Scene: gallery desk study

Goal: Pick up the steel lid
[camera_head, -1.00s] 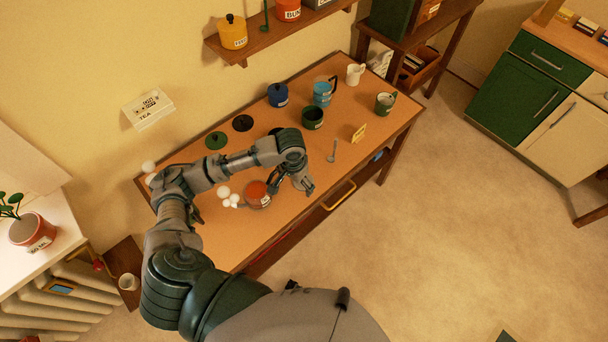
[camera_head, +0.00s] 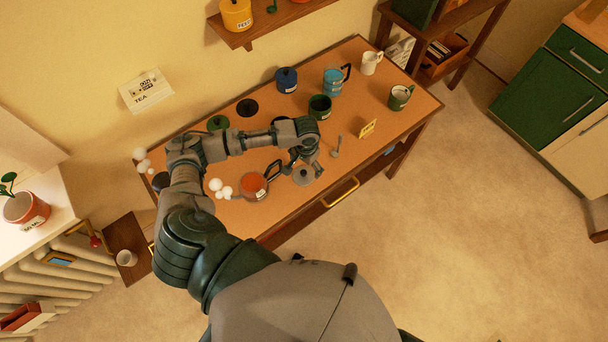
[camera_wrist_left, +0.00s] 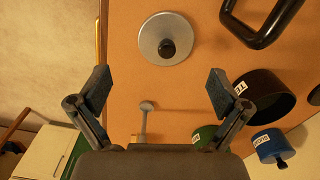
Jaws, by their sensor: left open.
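The steel lid (camera_head: 304,175) is a round grey disc with a black knob, lying on the orange-brown desk top (camera_head: 220,240) near its front edge. It shows whole in the left wrist view (camera_wrist_left: 152,43), ahead of the fingertips. My left gripper (camera_wrist_left: 160,88) is open and empty, its two fingers spread wide with the lid beyond the gap between them. In the head view the left gripper (camera_head: 303,160) is just above the lid, and its wrist partly hides its fingers. I see no contact with the lid. My right gripper is not in view.
A pot with an orange-red top (camera_head: 253,184) and black handle stands just left of the lid; the handle shows in the wrist view (camera_wrist_left: 235,25). A green cup (camera_head: 320,107) and blue canister (camera_head: 286,80) stand farther back.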

